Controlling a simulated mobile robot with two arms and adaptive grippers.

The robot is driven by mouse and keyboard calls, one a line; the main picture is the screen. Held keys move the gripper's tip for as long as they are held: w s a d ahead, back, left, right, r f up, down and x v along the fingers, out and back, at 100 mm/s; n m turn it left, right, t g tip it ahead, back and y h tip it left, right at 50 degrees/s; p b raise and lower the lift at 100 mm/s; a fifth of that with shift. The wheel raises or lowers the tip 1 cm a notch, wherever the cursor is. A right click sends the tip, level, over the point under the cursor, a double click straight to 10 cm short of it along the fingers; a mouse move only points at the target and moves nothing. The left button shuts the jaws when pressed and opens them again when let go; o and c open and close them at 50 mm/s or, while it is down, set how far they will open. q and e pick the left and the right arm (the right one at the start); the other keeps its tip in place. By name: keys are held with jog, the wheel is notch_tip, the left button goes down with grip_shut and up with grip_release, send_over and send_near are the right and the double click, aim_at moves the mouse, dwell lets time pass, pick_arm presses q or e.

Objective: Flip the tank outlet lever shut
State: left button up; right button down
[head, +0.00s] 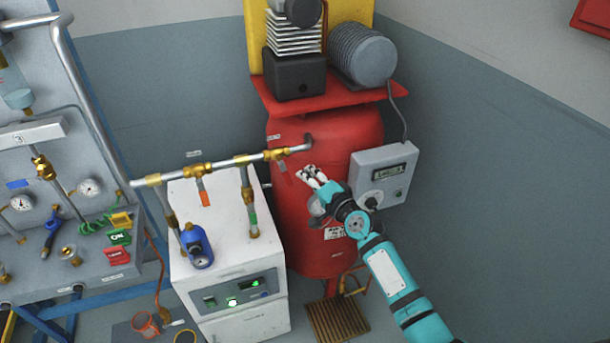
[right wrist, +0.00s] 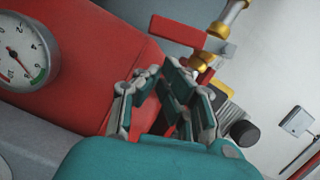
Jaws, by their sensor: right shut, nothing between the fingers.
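The red tank (head: 300,240) stands upright in the middle of the head view. A metal outlet pipe (head: 222,164) runs left from its top, with brass valves (head: 195,171). A red lever (head: 205,197) hangs down from the left valve. In the right wrist view a red lever (right wrist: 178,34) lies crosswise to a pipe with brass fittings (right wrist: 206,62), beyond the fingers. I cannot tell which valve this is. My right gripper (head: 313,173) is shut and empty in front of the tank, below the pipe's elbow, apart from the levers. My left gripper is out of view.
A grey control box (head: 383,178) is right of my gripper. A round gauge (right wrist: 24,55) is on the tank. A white cabinet (head: 225,280) stands under the pipe, with a blue device (head: 197,247). A valve panel (head: 60,200) fills the left.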

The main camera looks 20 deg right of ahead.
jog(key=shift+a+f, duration=0.2)
jog(key=shift+a, duration=0.25)
jog(key=m+b, duration=0.1)
jog(key=b, duration=0.1)
jog(key=a+f+m+b, duration=0.1)
jog(key=m, duration=0.1)
jog(key=shift+s+a+f+t+b, duration=0.1)
jog(key=shift+a+f+t+b, duration=0.05)
jog(key=shift+a+t+b, duration=0.2)
jog(key=shift+d, duration=0.15)
